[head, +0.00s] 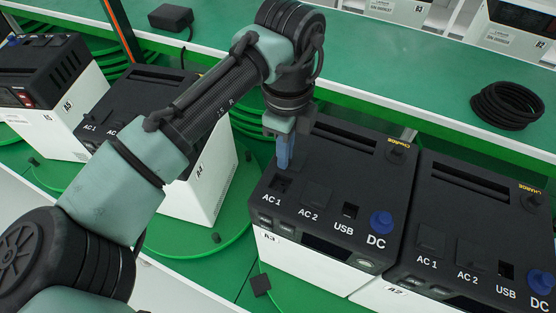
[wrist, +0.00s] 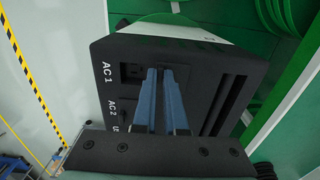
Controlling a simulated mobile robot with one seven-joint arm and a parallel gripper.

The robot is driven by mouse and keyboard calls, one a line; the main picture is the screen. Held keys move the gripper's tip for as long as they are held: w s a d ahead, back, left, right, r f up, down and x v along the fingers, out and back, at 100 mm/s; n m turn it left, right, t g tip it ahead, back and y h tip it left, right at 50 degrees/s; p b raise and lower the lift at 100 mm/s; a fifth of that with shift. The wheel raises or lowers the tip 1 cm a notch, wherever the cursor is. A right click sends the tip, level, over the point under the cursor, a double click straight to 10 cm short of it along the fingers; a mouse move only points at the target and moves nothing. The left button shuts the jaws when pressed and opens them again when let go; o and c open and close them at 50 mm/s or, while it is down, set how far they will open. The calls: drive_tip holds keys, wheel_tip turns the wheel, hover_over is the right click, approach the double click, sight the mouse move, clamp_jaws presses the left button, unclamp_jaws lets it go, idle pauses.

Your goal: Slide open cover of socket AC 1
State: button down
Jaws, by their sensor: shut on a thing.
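The power unit labelled A3 (head: 335,190) has a black top with AC 1, AC 2, USB and DC ports. The AC 1 socket (head: 280,184) shows as an uncovered dark recess; its opening also shows in the wrist view (wrist: 133,73). My gripper (head: 284,165) points down at the far side of this socket. In the wrist view, its blue fingertips (wrist: 159,70) are close together, shut on the AC 1 cover beside the opening. The fingers hide most of that cover. The AC 2 cover (head: 317,195) lies over its socket.
A blue DC plug or cap (head: 381,221) stands on the same unit. Another unit (head: 475,220) stands close on the right, and units A4 (head: 205,180) and A5 (head: 45,90) on the left. A black cable coil (head: 506,105) lies on the green shelf behind.

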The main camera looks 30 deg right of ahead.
drive_tip(key=shift+r, duration=0.15)
drive_tip(key=shift+w, duration=0.1)
drive_tip(key=c, duration=1)
unclamp_jaws()
drive_tip(key=shift+d, duration=0.15)
drive_tip(key=shift+o, duration=0.2)
wheel_tip(320, 180, up, 13)
drive_tip(key=b, duration=0.3)
